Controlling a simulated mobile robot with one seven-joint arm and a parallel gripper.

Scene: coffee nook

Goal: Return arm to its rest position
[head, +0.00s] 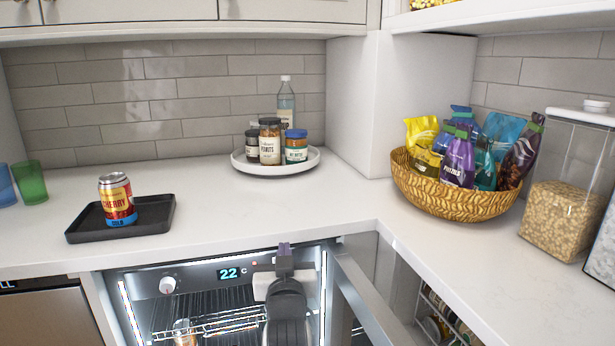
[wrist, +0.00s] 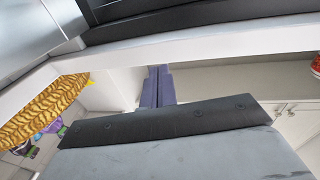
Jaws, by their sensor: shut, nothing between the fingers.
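My gripper (head: 284,247) is in front of the open under-counter fridge (head: 222,272), at about the height of the counter's front edge. Its two dark purple fingers are together with nothing between them; they also show shut in the wrist view (wrist: 157,76). My forearm covers part of the fridge's right side. A red and yellow cherry can (head: 117,199) stands upright on a black tray (head: 160,217) on the left counter, apart from my gripper. A red piece of what may be this can shows at the wrist view's right edge.
The fridge door (head: 365,300) stands open to the right of my arm. A wire shelf and a can (head: 184,333) are inside. A woven basket of snack bags (head: 450,200) and a bin (head: 560,215) stand right. A round tray (head: 310,160) holds jars. The middle counter is clear.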

